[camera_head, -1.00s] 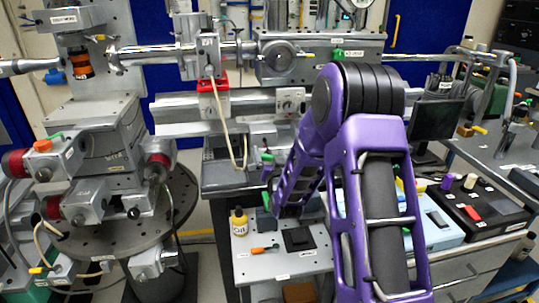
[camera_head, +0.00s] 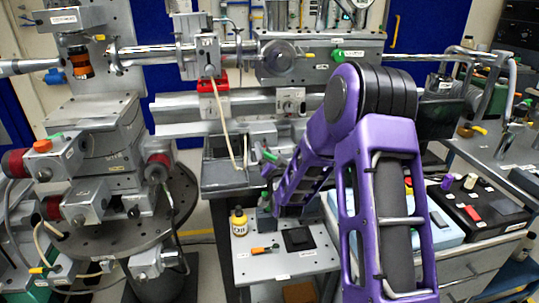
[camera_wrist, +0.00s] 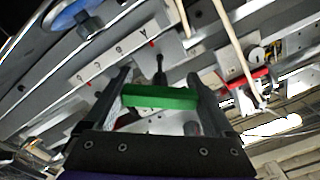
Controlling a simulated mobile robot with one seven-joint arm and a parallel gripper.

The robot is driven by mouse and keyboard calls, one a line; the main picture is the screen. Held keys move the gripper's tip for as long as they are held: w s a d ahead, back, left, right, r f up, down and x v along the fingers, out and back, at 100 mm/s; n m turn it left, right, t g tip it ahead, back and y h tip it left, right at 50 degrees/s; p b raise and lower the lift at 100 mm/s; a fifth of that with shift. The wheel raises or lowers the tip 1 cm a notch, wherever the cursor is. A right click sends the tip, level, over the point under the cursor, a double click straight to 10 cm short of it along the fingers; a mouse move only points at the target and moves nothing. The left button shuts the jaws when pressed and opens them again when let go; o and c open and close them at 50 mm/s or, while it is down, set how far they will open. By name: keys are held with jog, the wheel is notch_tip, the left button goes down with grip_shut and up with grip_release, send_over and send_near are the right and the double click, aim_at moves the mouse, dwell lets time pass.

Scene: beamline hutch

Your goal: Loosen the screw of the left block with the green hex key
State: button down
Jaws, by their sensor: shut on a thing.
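My gripper (camera_wrist: 160,92) is shut on the green hex key (camera_wrist: 160,97), whose green handle lies across between the two fingers in the wrist view. A dark shaft stands up beyond the handle. In the head view a bit of green (camera_head: 270,155) shows at the end of my purple arm; the fingers are mostly hidden there. The key is below the rail; I see no contact with a screw.
A pale cable (camera_head: 235,135) hangs in front of the left block. A lower shelf (camera_head: 290,262) holds a yellow bottle (camera_head: 239,222), an orange-handled tool (camera_head: 264,250) and a black pad (camera_head: 298,239). A dark monitor (camera_head: 440,120) stands on the right behind my arm.

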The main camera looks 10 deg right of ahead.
jog(key=shift+w, duration=0.5)
dwell(0.4)
jog(key=shift+a+n, duration=0.1)
jog(key=shift+n, duration=1.9)
jog(key=shift+s+n, duration=0.1)
jog(key=shift+n, duration=1.9)
